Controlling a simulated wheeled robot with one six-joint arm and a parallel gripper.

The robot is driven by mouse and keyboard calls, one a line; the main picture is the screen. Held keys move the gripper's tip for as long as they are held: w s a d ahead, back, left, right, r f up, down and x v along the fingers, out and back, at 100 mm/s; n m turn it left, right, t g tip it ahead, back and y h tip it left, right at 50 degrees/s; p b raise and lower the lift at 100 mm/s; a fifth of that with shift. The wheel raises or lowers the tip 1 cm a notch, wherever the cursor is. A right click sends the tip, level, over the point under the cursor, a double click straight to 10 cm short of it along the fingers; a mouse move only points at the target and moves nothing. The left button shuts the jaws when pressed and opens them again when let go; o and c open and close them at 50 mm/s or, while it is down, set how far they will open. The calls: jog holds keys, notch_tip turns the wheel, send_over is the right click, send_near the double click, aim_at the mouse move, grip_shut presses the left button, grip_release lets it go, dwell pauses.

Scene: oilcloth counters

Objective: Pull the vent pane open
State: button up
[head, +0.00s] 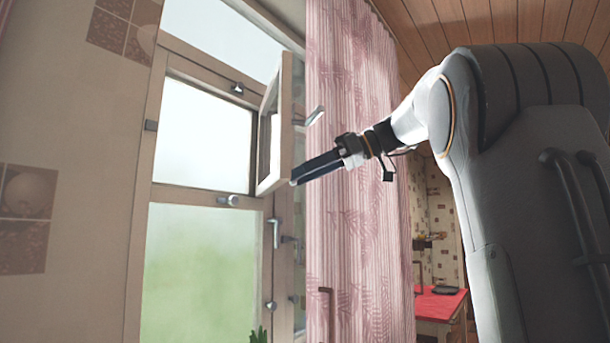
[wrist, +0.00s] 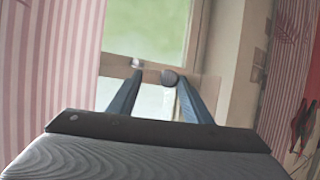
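The vent pane (head: 287,125) is a small white-framed pane in the upper part of the window, standing at an angle to the window frame. A silver handle (head: 315,116) shows at its right side. My gripper (head: 293,182) is by the pane's lower right corner; I cannot tell whether it touches the pane. In the wrist view my gripper (wrist: 160,77) has its two dark blue fingers spread, with nothing clearly held between them. A dark rounded fitting (wrist: 169,78) shows near the right fingertip.
The large lower window pane (head: 195,265) is below, with a latch (head: 274,232) at its right. A pink striped curtain (head: 350,230) hangs close beside and behind my gripper. A tiled wall (head: 70,150) is at left. A red counter (head: 440,303) stands at the lower right.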

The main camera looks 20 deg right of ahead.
jog(key=shift+f, duration=0.25)
jog(key=v, duration=0.8)
jog(key=shift+r+b, duration=0.2)
jog(key=shift+b, duration=0.1)
jog(key=shift+w+a+f, duration=0.1)
jog(key=w+a+f+m+g+h, duration=0.1)
jog(key=a+f+m+h, duration=0.15)
jog(key=f, duration=0.95)
jog(key=a+f+m+g+h, duration=0.1)
jog(key=a+f+m+g, duration=0.2)
jog(key=f, duration=0.8)
jog(key=w+a+f+m+h, duration=0.15)
jog(key=f+m, duration=0.25)
jog(key=f, duration=0.8)
jog(key=s+a+f+m+g+h, duration=0.1)
jog(key=s+a+f+h, duration=0.2)
jog(key=s+f, duration=0.9)
jog(key=s+a+f+g+h+p, duration=0.1)
jog(key=s+a+f+g+h, duration=0.1)
jog(key=s+f, duration=1)
notch_tip(320, 180, down, 4)
jog(key=shift+s+a+r+m+g+h, duration=0.15)
jog(key=shift+s+a+m+g+h, duration=0.2)
jog(key=shift+h, duration=0.25)
